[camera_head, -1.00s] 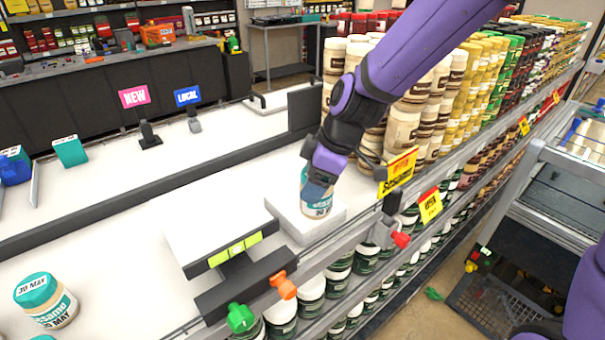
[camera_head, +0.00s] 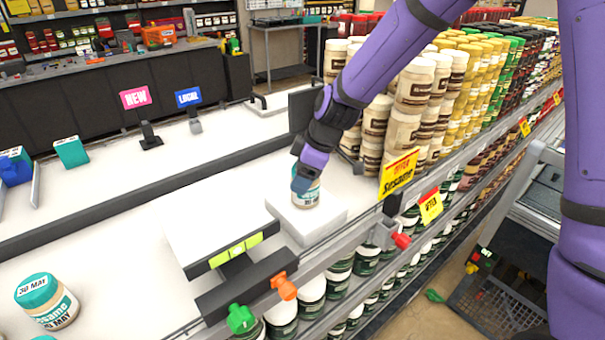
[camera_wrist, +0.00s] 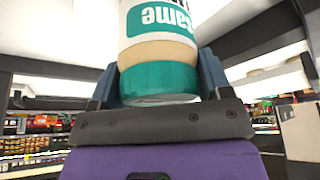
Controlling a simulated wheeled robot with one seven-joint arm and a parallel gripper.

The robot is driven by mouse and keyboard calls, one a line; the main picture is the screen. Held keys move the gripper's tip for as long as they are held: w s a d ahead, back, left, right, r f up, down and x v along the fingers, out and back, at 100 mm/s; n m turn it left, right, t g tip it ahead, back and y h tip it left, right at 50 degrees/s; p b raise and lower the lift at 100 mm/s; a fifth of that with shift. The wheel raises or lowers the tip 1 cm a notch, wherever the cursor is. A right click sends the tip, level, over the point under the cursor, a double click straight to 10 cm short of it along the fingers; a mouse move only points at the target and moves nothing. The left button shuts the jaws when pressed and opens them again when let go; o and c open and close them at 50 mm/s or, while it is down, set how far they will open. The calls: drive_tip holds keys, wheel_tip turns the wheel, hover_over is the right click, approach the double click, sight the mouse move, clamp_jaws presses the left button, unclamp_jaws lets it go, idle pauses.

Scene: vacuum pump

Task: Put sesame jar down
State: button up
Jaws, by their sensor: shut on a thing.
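The sesame jar (camera_head: 307,194) has a pale body and a teal label, and is at the small white block (camera_head: 322,224) on the counter. My gripper (camera_head: 305,180) is around its upper part from above and hides the lid in the head view. In the wrist view the jar (camera_wrist: 160,50) shows upside down, its teal lid between the two fingers of my gripper (camera_wrist: 158,82), which is shut on it. The jar looks upright. I cannot tell whether its base touches the block.
A larger white platform (camera_head: 215,215) stands left of the block. Another teal-lidded jar (camera_head: 47,302) is at the lower left. Stacked jars (camera_head: 415,85) crowd the right, behind a yellow sesame sign (camera_head: 398,172). A black post (camera_head: 303,108) stands behind the block.

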drive_tip(key=shift+f, duration=0.15)
drive_tip(key=o, duration=1.1)
drive_tip(key=v, duration=1.2)
drive_tip(key=shift+r, duration=0.2)
